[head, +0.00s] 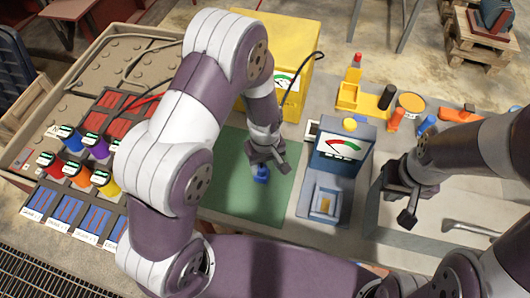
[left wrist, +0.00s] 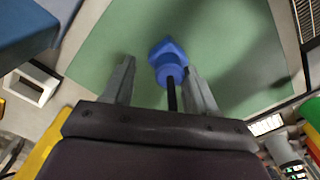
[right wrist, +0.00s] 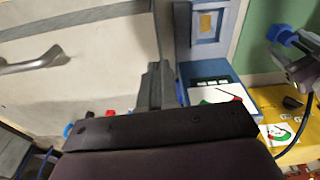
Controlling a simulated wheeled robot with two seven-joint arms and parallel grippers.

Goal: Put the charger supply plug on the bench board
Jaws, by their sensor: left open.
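The blue charger supply plug (head: 261,173) is over the green bench board (head: 236,196), just under my left gripper (head: 268,158). In the left wrist view the plug (left wrist: 168,58) shows against the green board (left wrist: 225,35), with its black cable running back between the fingers. My left gripper (left wrist: 160,72) is open, one finger on each side of the plug's rear end. I cannot tell whether the plug touches the board. The plug (right wrist: 281,34) also shows in the right wrist view. My right gripper (head: 405,205) is shut and empty over the grey bench at the right.
A yellow charger box (head: 270,65) with a dial stands behind the board. A blue-grey meter stand (head: 336,165) is right of the board. Coloured canisters (head: 78,172) and panels lie at the left. A grey drawer handle (head: 470,228) is at the right.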

